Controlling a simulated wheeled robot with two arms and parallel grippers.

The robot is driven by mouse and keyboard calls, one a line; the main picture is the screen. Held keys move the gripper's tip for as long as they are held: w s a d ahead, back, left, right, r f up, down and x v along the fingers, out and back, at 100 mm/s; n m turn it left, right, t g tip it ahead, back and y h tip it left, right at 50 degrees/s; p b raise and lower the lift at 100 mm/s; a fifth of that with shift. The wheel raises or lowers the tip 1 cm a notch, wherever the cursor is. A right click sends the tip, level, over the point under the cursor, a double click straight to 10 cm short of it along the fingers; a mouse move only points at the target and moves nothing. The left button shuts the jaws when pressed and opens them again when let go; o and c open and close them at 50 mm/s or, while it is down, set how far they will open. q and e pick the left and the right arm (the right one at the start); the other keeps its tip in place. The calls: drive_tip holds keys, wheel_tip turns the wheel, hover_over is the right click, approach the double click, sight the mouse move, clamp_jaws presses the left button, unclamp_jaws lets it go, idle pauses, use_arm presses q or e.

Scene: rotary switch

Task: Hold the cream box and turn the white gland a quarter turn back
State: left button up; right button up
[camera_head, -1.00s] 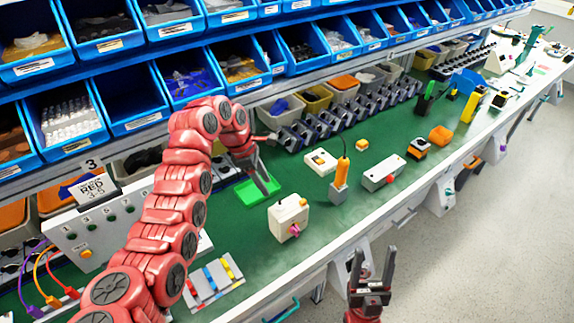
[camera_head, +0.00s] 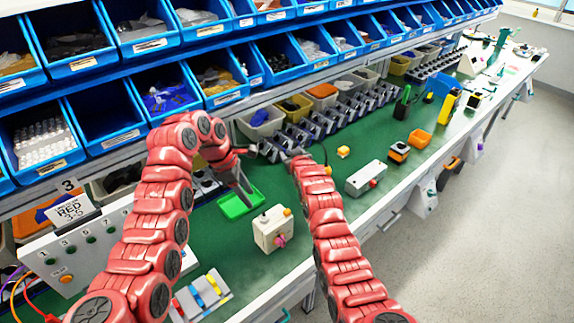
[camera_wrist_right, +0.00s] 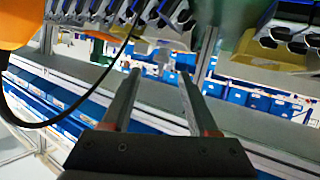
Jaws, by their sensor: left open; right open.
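The cream box (camera_head: 270,232) stands on the green bench top near its front edge in the head view. A pink knob (camera_head: 280,241) is on its front, and a small yellow-orange part (camera_head: 288,212) shows at its upper right. I cannot make out a white gland on it. My right arm reaches over the bench to the right of the box. Its gripper is hard to see in the head view; the right wrist view shows its fingers (camera_wrist_right: 160,76) open and empty.
A green tray (camera_head: 240,203) lies by my left gripper. A white box with a red button (camera_head: 366,178) stands to the right. Blue bins (camera_head: 105,124) line the back. In the right wrist view, an orange object (camera_wrist_right: 18,22) and black cable are close at left.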

drive_tip(key=a+r+n+g, duration=0.1)
drive_tip(key=a+g, duration=0.2)
drive_tip(key=g, duration=0.1)
drive_tip(key=n+g+h, duration=0.2)
drive_tip(key=n+g, duration=0.1)
drive_tip(key=g, duration=0.7)
approach(287, 211)
wheel_tip(287, 211, down, 9)
drive_tip(key=shift+s+f, duration=0.1)
clamp_jaws()
idle(0.8)
